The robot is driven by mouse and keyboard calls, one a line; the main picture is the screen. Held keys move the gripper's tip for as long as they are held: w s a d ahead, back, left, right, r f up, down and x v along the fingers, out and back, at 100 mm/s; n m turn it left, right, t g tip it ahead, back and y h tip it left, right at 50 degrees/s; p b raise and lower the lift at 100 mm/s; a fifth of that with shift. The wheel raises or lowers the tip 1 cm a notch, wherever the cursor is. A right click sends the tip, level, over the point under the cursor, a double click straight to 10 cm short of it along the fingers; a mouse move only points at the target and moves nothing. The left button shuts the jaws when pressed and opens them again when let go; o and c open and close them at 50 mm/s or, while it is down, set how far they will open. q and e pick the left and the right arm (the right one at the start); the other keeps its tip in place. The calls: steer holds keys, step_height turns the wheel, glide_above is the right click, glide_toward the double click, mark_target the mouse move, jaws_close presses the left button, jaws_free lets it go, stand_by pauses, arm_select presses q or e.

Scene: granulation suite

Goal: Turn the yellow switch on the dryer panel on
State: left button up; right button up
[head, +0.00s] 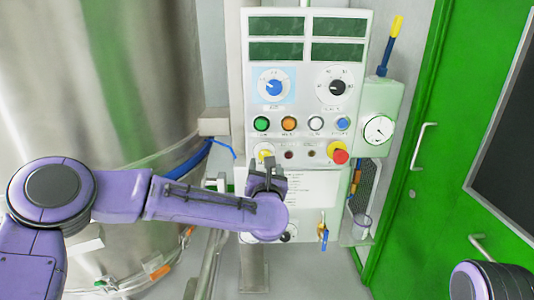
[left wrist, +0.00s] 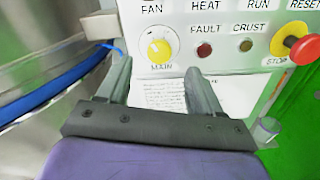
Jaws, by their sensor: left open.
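The yellow switch (head: 265,151) sits at the lower left of the dryer panel (head: 352,52). My right gripper is not in view.
Two dark lamps, FAULT (left wrist: 204,50) and CRUST (left wrist: 246,45), are right of the switch. A red stop button (head: 340,156) on yellow is further right. Coloured buttons (head: 289,123) run above. A steel vessel (head: 120,80) stands left, a green door (head: 445,130) right.

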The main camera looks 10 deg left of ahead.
mark_target(264, 154)
arm_select(q)
steer(key=p+x, duration=0.1)
steer(key=x, duration=0.5)
steer(key=shift+w+p, duration=0.35)
steer(key=shift+p, duration=0.05)
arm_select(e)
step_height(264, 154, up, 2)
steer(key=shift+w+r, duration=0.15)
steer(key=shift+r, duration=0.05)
arm_select(q)
steer(key=shift+a+f, duration=0.1)
steer(key=c, duration=1.1)
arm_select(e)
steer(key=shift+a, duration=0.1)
